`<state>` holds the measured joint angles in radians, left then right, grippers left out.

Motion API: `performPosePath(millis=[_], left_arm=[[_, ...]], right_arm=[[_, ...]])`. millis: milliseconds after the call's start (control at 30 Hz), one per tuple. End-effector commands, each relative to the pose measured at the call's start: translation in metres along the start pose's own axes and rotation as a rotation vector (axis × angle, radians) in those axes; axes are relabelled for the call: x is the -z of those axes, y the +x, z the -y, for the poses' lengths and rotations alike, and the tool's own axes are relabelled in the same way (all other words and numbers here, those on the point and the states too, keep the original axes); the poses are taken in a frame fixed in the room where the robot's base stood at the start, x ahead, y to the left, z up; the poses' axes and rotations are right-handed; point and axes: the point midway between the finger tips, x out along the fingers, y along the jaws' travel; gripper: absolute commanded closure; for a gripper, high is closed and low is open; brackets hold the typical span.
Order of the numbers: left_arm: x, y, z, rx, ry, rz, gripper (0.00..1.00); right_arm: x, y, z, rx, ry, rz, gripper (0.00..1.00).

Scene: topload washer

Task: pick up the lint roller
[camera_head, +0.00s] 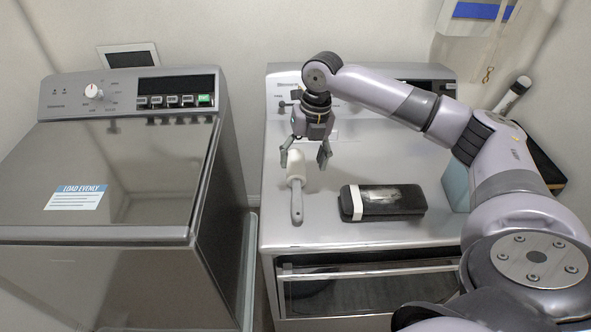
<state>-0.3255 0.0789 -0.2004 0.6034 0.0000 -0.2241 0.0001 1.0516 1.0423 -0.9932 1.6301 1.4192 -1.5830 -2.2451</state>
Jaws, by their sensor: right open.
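The lint roller (296,172) has a white roll and a grey handle that points toward the front. It lies on the light grey top of the right-hand machine (335,225). My right gripper (305,161) points down with its fingers spread, over the white roll end. One finger is at the left of the roll and the other is apart from it on the right. I cannot tell whether a finger touches the roll. My left gripper is not in view.
A black case with a white band (382,203) lies right of the lint roller. A topload washer (120,170) with a closed lid stands at the left, beyond a gap. A control panel (280,100) rises behind my gripper. The front left of the top is clear.

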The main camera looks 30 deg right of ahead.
Motion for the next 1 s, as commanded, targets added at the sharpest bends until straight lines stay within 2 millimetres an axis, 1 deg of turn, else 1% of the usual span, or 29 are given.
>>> performPosePath(millis=[33,133,200,267,367,433,500,600,700,867,1000], left_arm=[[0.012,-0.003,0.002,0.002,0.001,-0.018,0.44],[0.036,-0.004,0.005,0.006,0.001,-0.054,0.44],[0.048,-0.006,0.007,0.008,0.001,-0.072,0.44],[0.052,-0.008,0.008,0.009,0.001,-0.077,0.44],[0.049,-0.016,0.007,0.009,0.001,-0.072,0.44],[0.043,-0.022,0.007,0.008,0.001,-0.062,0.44],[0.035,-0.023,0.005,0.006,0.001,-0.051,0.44],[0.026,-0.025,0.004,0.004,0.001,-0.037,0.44],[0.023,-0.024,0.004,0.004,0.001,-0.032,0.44],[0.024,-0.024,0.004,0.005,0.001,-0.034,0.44],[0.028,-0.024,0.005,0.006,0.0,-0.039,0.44]], right_arm=[[0.0,0.006,0.0,0.002,0.0,-0.002,0.33],[0.0,0.015,0.0,0.001,0.001,-0.001,0.33],[0.0,0.018,0.0,0.0,0.001,0.0,0.33],[0.0,0.022,0.0,0.001,0.001,-0.001,0.33],[0.0,0.033,-0.001,0.002,0.0,-0.003,0.33],[-0.001,0.044,-0.001,0.002,0.001,-0.003,0.33],[-0.001,0.056,-0.001,0.001,0.0,-0.002,0.33],[-0.002,0.066,-0.001,0.001,0.0,-0.001,0.33],[-0.002,0.07,-0.001,0.0,-0.001,0.001,0.33],[-0.002,0.07,-0.001,0.0,0.0,0.001,0.33],[-0.002,0.07,-0.001,0.0,0.0,0.001,0.41]])
